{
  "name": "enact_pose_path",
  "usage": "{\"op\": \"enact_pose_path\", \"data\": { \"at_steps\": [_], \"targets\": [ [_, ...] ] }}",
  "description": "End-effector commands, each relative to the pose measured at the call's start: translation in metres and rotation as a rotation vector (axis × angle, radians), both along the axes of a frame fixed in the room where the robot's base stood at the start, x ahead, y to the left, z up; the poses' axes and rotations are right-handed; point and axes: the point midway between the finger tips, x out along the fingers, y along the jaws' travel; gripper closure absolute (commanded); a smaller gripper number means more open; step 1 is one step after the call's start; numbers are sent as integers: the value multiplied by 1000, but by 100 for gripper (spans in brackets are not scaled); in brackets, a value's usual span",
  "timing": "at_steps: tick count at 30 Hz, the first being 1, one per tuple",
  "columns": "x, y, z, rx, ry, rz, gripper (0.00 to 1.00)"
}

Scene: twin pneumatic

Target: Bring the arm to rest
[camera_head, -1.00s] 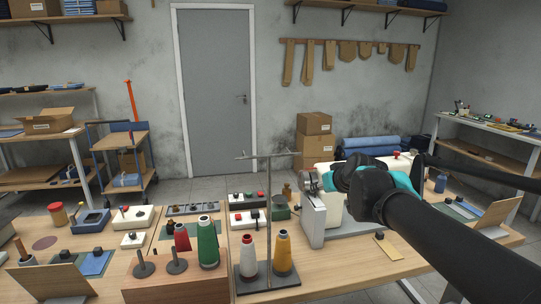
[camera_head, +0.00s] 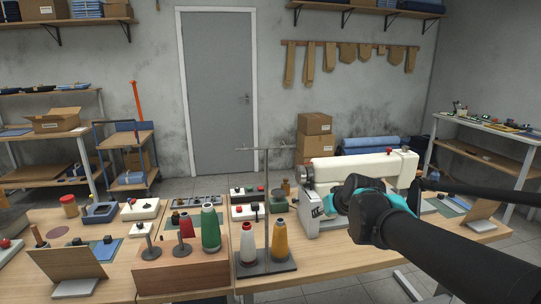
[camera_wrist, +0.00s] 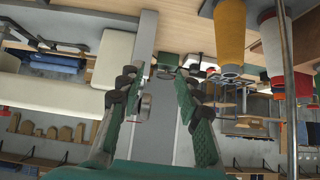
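My gripper (camera_head: 338,200) is in front of the white sewing machine (camera_head: 362,168), at the right of the workbench, and covers part of it. In the wrist view my gripper (camera_wrist: 158,85) has its two green and black fingers apart, with nothing between them. That view looks upside down. White machine parts (camera_wrist: 112,58) show at its left, beyond the left finger. I cannot tell how far the fingers are from the machine.
A thread stand (camera_head: 268,264) with a white cone (camera_head: 248,243) and a yellow cone (camera_head: 280,240) stands left of my gripper. A wooden block (camera_head: 180,280) with a green cone (camera_head: 210,230) is farther left. The bench (camera_head: 340,255) has bare wood at its front.

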Motion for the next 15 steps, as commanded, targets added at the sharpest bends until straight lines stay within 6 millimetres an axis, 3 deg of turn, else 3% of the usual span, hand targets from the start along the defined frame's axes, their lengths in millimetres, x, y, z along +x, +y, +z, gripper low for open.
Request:
{"op": "enact_pose_path", "data": {
  "at_steps": [7, 12, 15],
  "targets": [
    [-36, -3, -69, -13, 160, -36, 66],
    [-82, -13, -128, -37, 312, -98, 66],
    [-107, -19, -152, -52, 383, -137, 66]
  ]
}}
